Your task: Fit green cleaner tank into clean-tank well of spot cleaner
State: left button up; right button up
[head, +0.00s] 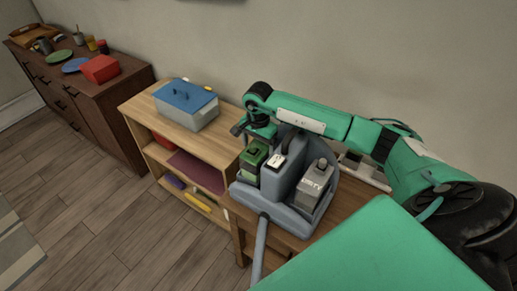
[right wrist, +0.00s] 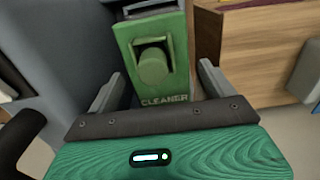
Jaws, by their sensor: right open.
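The green cleaner tank (head: 252,160) stands upright at the left side of the blue-grey spot cleaner (head: 284,180). Its base is hidden by the cleaner's rim, so I cannot tell how deep it sits. In the right wrist view the tank (right wrist: 150,62) shows its "CLEANER" label and round green cap. My right gripper (head: 258,138) is just above and behind the tank. In the right wrist view the open fingers of the gripper (right wrist: 160,84) lie to either side of the tank's label end, with gaps visible. My left gripper is not in view.
A grey labelled tank (head: 316,183) stands at the cleaner's right side. The cleaner's hose (head: 260,245) hangs at the front of the wooden table (head: 287,238). A light wooden shelf (head: 150,107) with a blue-lidded box (head: 186,105) stands left. A dark cabinet (head: 120,105) is beyond.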

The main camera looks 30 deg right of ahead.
notch_tip(320, 180, up, 11)
jog(key=b, duration=0.3)
jog(key=shift+f, duration=0.15)
jog(key=shift+f, duration=0.1)
